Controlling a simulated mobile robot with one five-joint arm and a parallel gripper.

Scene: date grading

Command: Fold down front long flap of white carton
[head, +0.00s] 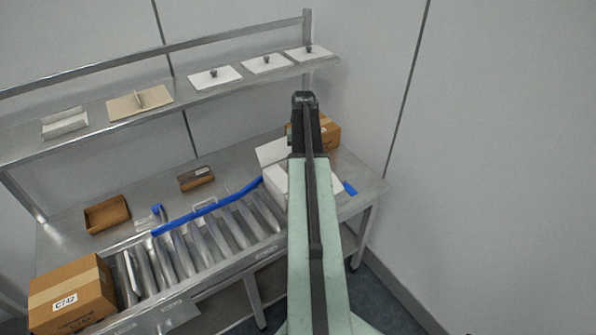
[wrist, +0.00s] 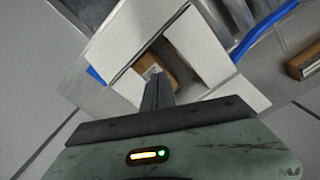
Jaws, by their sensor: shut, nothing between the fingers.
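The white carton (head: 273,183) stands at the right end of the bench, partly hidden behind my arm in the head view. One white flap (head: 272,151) sticks up at its back left. In the wrist view a broad white panel (wrist: 152,28) and a white flap (wrist: 238,92) at the right frame a gap with a brown surface and a label in it. I cannot tell which panel is the front long flap. My gripper (wrist: 155,82) is shut and empty, over the carton; whether it touches a flap is unclear.
A brown box (head: 328,133) stands behind the carton. A roller conveyor with a blue rail (head: 208,211) runs left to another brown box (head: 68,296). Small brown trays (head: 107,214) lie on the bench. A shelf (head: 185,94) with white plates hangs above. A blue item (head: 350,188) lies right.

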